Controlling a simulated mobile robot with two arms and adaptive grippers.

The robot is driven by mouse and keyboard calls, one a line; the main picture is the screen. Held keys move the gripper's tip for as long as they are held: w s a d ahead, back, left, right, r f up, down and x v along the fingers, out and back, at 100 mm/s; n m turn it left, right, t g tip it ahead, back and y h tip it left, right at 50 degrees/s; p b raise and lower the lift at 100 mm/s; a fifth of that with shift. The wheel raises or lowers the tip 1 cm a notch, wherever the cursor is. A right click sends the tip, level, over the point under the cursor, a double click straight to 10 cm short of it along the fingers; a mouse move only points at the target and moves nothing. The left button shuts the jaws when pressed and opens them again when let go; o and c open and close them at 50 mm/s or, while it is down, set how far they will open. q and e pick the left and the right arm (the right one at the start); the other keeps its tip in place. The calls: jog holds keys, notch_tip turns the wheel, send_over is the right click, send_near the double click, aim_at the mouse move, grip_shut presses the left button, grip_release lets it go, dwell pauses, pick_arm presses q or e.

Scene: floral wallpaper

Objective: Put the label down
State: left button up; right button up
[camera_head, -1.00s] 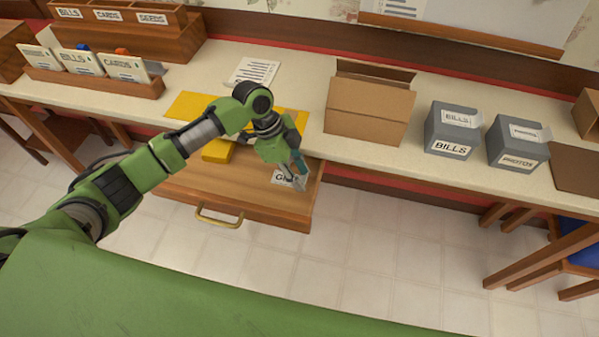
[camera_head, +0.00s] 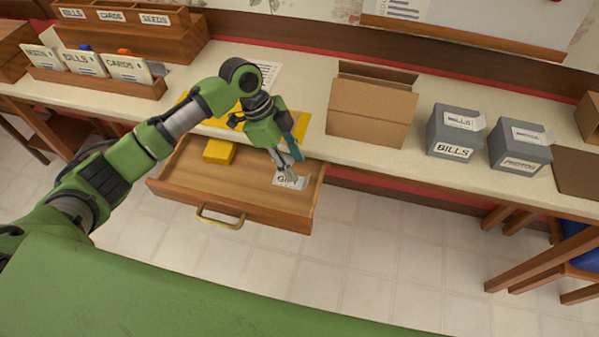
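A small white label (camera_head: 284,182) with dark letters starting with "G" lies in the right part of the open wooden drawer (camera_head: 195,184). My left gripper (camera_head: 290,170) reaches down from above, its fingertips over the label and covering part of it. I cannot tell whether the fingertips touch the label or how far apart they are. My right gripper is not in view.
A yellow block (camera_head: 219,151) sits at the drawer's back left. On the counter stand an open cardboard box (camera_head: 368,112), two grey boxes (camera_head: 455,133) (camera_head: 518,146) and wooden card holders (camera_head: 95,83). The drawer's middle is clear.

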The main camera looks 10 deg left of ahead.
pick_arm(q)
jog(key=v, duration=0.6)
jog(key=shift+r, duration=0.2)
jog(key=shift+s+a+f, duration=0.1)
jog(key=shift+s+a, duration=0.05)
